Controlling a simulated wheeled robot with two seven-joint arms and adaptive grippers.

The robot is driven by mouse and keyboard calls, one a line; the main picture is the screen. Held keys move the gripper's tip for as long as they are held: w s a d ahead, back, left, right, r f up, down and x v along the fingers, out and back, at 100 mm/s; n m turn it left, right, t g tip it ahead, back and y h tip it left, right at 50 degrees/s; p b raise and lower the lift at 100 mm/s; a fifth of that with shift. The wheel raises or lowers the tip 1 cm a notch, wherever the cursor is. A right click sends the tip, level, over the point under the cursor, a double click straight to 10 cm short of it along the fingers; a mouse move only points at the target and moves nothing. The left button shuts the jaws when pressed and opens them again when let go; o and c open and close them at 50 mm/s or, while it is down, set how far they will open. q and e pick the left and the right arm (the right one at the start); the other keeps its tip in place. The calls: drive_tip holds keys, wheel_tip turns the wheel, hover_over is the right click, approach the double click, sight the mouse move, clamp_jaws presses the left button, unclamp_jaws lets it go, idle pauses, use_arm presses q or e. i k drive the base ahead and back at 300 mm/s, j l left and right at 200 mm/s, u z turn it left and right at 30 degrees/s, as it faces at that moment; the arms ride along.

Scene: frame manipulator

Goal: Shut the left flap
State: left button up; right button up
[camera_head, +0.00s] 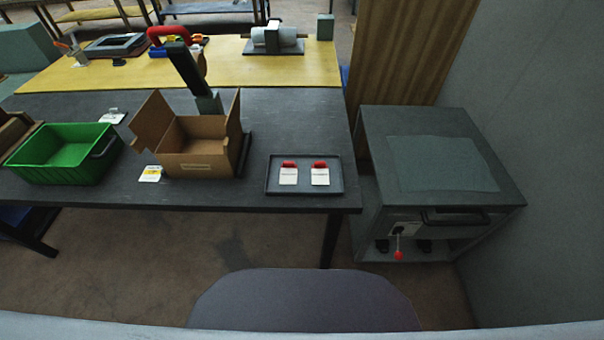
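A brown cardboard box (196,163) stands open on the dark table, right of the green bin. Its left flap (143,138) sticks out to the left and is open. A taller flap (155,113) stands up at the back left, and another flap (234,120) stands up on the right side. The inside of the box looks empty from here, though its floor is partly hidden. Neither of my grippers shows in the head view.
A green bin (42,170) stands on the dark table (290,115), left of the box. A black tray (305,188) with two red-topped white items lies to its right. A grey cabinet (432,200) stands at the right.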

sight(150, 123)
drive_tip(key=u, duration=1.3)
